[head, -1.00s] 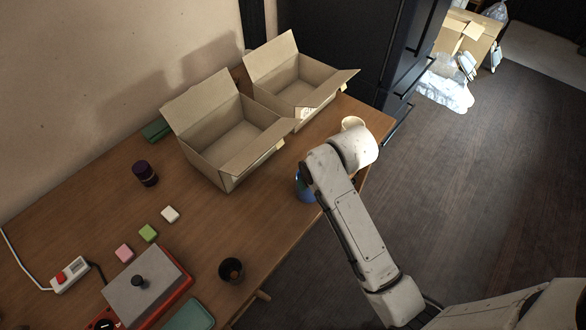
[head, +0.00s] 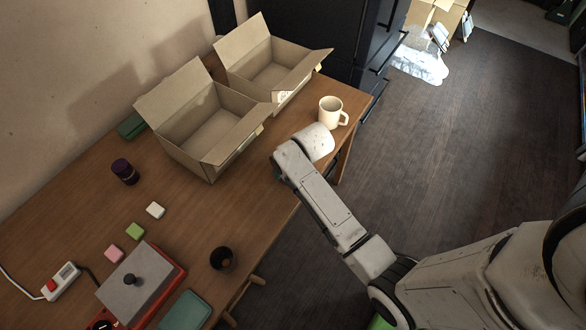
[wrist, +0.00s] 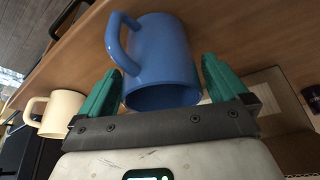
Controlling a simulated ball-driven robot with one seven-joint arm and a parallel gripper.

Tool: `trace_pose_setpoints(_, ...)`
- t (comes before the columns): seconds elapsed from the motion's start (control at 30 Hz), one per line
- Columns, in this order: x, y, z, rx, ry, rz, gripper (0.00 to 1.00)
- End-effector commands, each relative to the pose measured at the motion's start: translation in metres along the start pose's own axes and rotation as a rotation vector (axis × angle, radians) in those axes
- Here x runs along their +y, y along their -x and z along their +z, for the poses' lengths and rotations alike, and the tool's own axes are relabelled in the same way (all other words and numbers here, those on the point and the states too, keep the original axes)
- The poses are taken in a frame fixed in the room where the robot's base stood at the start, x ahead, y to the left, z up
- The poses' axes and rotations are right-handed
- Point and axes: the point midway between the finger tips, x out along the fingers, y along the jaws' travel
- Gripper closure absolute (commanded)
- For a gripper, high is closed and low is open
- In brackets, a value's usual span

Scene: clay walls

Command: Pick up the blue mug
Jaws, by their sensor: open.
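The blue mug (wrist: 165,60) shows large in the wrist view, its handle at the upper left. My gripper (wrist: 160,78) has its two green fingers spread apart, one on each side of the mug's lower part in the picture. I cannot tell whether either finger touches it. In the head view my arm's end hides the mug, and the fingers are mostly out of sight behind it.
A cream mug (head: 332,111) stands near the table's far right edge, close to my wrist; it also shows in the wrist view (wrist: 58,112). Two open cardboard boxes, the nearer (head: 207,137) and the farther (head: 270,75), stand left of my arm. A dark cup (head: 222,258) is nearer.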

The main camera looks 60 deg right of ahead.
Motion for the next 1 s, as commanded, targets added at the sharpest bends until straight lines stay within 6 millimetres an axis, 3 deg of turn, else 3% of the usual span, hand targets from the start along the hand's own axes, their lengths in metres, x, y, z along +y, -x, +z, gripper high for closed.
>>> trace_pose_setpoints(0.33, 0.0001, -0.0075, -0.0002, 0.001, 0.000, 0.000, 0.00)
trace_pose_setpoints(0.9, 0.0000, -0.0073, 0.0000, 0.001, 0.000, 0.000, 0.55)
trace_pose_setpoints(1.0, 0.0001, -0.0068, -0.0006, 0.002, 0.000, 0.000, 0.59)
